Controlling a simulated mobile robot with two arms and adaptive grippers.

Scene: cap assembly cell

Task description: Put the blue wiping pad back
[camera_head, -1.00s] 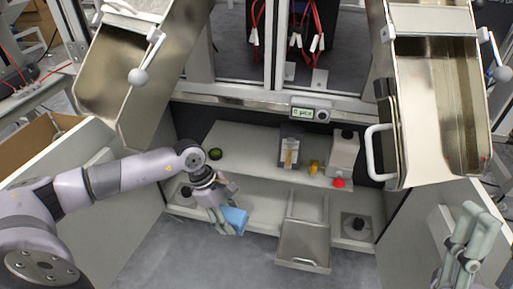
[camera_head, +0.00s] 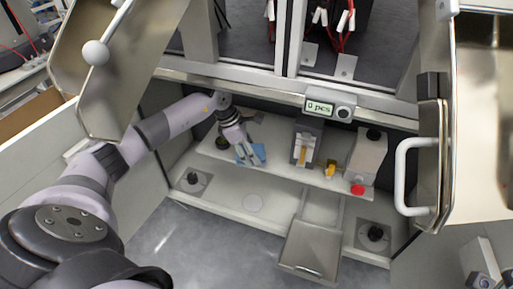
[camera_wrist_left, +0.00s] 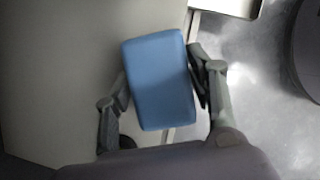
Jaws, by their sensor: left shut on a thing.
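The blue wiping pad (camera_head: 257,154) is in my left gripper (camera_head: 246,152), over the left part of the raised white shelf. In the left wrist view the pad (camera_wrist_left: 160,80) lies between the two fingers of the gripper (camera_wrist_left: 162,88), which are shut on it. I cannot tell whether the pad touches the shelf. Only a small part of my right gripper (camera_head: 481,281) shows at the bottom right corner; its jaws cannot be made out.
A dark round item (camera_head: 222,143) stands close left of the pad. A dark holder (camera_head: 305,143), a yellow item (camera_head: 331,169) and a box with a red button (camera_head: 358,189) stand to the right. A metal tray (camera_head: 312,248) juts out in front. The lower shelf's middle is clear.

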